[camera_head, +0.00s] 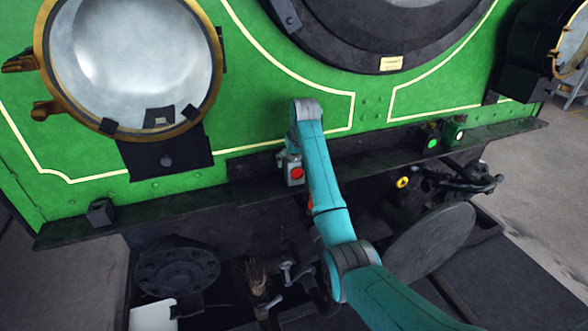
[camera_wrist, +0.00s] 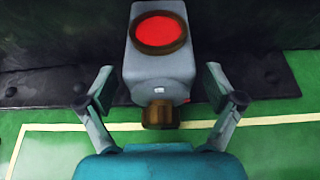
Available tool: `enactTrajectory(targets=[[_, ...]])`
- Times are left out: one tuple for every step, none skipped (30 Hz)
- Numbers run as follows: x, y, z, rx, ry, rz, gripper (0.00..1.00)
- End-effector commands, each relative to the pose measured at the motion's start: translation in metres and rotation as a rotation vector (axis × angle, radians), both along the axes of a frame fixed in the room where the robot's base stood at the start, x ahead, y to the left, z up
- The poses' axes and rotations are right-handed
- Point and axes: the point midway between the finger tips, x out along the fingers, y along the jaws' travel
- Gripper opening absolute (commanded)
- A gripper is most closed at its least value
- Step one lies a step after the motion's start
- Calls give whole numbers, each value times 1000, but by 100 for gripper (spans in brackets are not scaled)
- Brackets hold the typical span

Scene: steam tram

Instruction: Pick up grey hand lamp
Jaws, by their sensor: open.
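The grey hand lamp (camera_wrist: 160,78) has a grey body, a round red lens in a brown ring and a brown knob. In the wrist view it lies between the two fingers of my gripper (camera_wrist: 158,88), with a gap on both sides. In the head view the grey hand lamp (camera_head: 294,173) stands on the dark ledge in front of the green tram, just left of my teal arm, which partly hides it. My gripper is open and mostly hidden by the arm in the head view.
A large brass-rimmed headlamp (camera_head: 130,60) juts out at left. A round buffer plate (camera_head: 432,243) and coupling parts (camera_head: 258,285) lie below.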

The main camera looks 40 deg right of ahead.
Motion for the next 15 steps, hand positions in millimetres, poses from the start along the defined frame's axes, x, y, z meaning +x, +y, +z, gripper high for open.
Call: enactTrajectory(targets=[[2,0,-5,1,2,0,92],[3,-1,-7,1,2,0,92],[4,-1,-9,0,1,0,92],[4,-1,-10,0,0,0,92],[4,-1,-11,0,-1,0,92],[5,-1,-11,0,-1,0,92],[5,-2,-11,0,-1,0,92],[5,-2,-11,0,-1,0,92],[4,-1,-11,0,-1,0,92],[4,-1,-11,0,-1,0,92],[4,-1,-11,0,-1,0,92],[4,-1,-11,0,-1,0,84],[4,-1,-11,0,-1,0,77],[4,-1,-11,0,-1,0,69],[4,-1,-11,0,-1,0,59]])
